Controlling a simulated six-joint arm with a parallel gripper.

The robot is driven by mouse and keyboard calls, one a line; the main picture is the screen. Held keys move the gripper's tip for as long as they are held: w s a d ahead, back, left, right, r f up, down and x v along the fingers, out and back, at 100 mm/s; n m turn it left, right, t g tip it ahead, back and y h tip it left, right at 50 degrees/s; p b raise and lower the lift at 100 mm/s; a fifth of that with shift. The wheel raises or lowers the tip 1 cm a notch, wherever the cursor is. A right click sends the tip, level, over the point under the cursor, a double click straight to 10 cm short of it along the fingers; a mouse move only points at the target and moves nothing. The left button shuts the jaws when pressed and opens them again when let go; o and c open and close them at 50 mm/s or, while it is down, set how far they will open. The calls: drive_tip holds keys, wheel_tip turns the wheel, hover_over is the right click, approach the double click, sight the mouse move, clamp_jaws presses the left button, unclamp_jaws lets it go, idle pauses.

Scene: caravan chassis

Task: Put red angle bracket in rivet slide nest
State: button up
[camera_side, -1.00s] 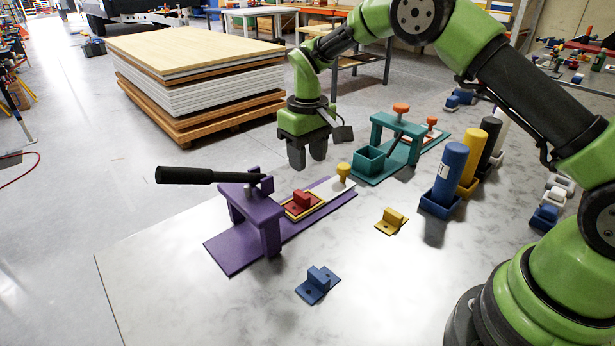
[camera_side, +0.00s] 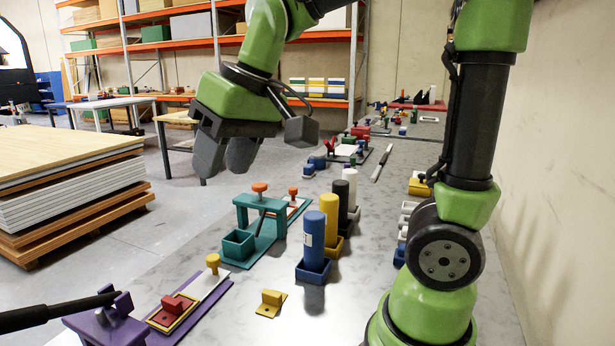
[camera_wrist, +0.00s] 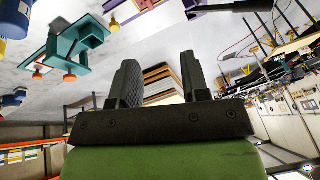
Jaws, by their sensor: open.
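The red angle bracket (camera_side: 172,304) sits in the yellow-rimmed nest (camera_side: 160,324) on the purple slide fixture (camera_side: 215,300). It looks upright and seated inside the rim. My gripper (camera_side: 224,160) is open and empty, raised well above the bench and away from the bracket. In the wrist view my gripper (camera_wrist: 160,62) shows two separated fingers with nothing between them but the distant stacked boards. Part of the purple fixture (camera_wrist: 232,6) shows at that view's top edge. I cannot make out the red bracket there.
A black rod-like tool (camera_side: 55,312) lies across the purple fixture's post. A teal fixture (camera_side: 262,203) with an orange knob stands behind. Blue (camera_side: 314,240), yellow (camera_side: 329,217) and black cylinders stand in holders. A yellow bracket (camera_side: 271,303) lies loose on the bench.

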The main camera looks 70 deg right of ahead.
drive_tip(key=s+m+t, duration=0.1)
drive_tip(key=s+t, duration=0.1)
drive_tip(key=s, duration=0.9)
drive_tip(key=shift+s+a+f+t+y, duration=0.15)
drive_tip(key=shift+a+f+t+y, duration=0.15)
drive_tip(key=shift+f, duration=0.15)
